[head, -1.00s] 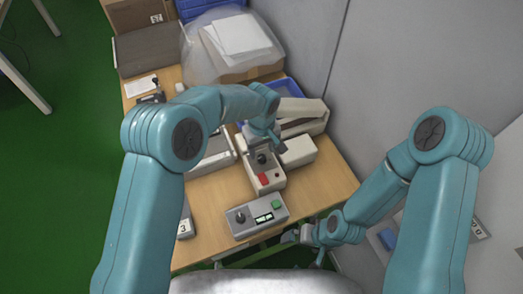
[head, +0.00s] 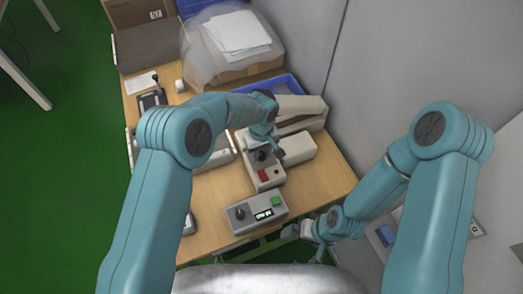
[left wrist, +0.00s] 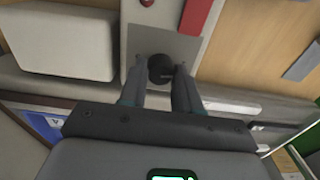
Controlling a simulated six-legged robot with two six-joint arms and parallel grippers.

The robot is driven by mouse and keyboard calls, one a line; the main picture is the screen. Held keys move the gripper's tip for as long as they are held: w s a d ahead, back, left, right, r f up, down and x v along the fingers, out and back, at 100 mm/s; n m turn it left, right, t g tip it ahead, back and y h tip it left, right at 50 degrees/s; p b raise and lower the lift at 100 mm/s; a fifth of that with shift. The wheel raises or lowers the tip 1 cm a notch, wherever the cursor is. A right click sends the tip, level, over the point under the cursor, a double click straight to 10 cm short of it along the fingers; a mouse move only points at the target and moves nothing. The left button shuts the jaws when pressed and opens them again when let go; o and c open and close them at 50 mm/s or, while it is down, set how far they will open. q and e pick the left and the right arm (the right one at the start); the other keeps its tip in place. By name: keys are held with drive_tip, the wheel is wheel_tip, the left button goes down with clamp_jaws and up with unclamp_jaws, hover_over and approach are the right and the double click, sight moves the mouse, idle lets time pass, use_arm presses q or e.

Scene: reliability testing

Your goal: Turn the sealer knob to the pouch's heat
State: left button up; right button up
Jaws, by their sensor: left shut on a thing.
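The sealer control unit (head: 268,184) is a pale box on the table with a black knob (head: 261,156) on a grey plate and a red switch (head: 263,175) in front of it. My left gripper (head: 268,151) is at the knob. In the left wrist view the black knob (left wrist: 160,68) sits between the two fingertips of my left gripper (left wrist: 161,70), which is shut on it. The knob's pointer marking cannot be read. My right gripper (head: 308,231) hangs low by the table's front edge, apart from the sealer; its jaws are too small to tell.
A grey box (head: 243,217) with a lit display, a knob and a green button stands in front. A blue tray (head: 285,84) and a clear bag (head: 205,60) with white sheets are behind. A grey wall is close on the right. Bare tabletop (head: 215,185) lies left of the sealer unit.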

use_arm(q)
drive_tip(key=shift+f+m+b, duration=0.15)
drive_tip(key=shift+m+b, duration=1.45)
drive_tip(key=shift+b, duration=0.5)
drive_tip(key=m+b, duration=0.2)
drive_tip(key=shift+m, duration=0.4)
drive_tip(key=m+b, duration=0.1)
drive_tip(key=m, duration=0.1)
drive_tip(key=shift+m, duration=0.4)
drive_tip(key=m, duration=0.1)
drive_tip(key=m+b, duration=0.1)
drive_tip(key=shift+r+m, duration=0.2)
drive_tip(key=shift+m, duration=0.1)
drive_tip(key=m, duration=0.2)
drive_tip(key=shift+m+b, duration=0.4)
drive_tip(key=m, duration=0.5)
drive_tip(key=shift+r, duration=0.1)
drive_tip(key=shift+w+m, duration=0.1)
drive_tip(key=shift+m, duration=0.3)
drive_tip(key=o, duration=1)
